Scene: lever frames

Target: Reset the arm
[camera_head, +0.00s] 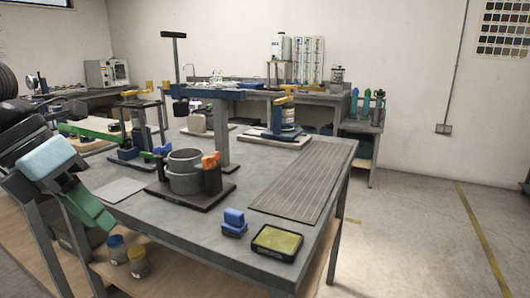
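My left gripper (68,185) is at the left edge, in front of the grey table's left side. It shows as dark parts with a light blue block and a green piece; I cannot tell whether it is open or shut. No held thing can be made out. A lever frame stands on the table, with a grey column (222,135) and a blue beam (225,93) across its top. A black T-shaped bar (175,58) rises at the beam's left end, and a dark block (180,108) shows below it. My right gripper is not in view.
A green-armed device (92,130) stands at left. The floor at right is clear.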

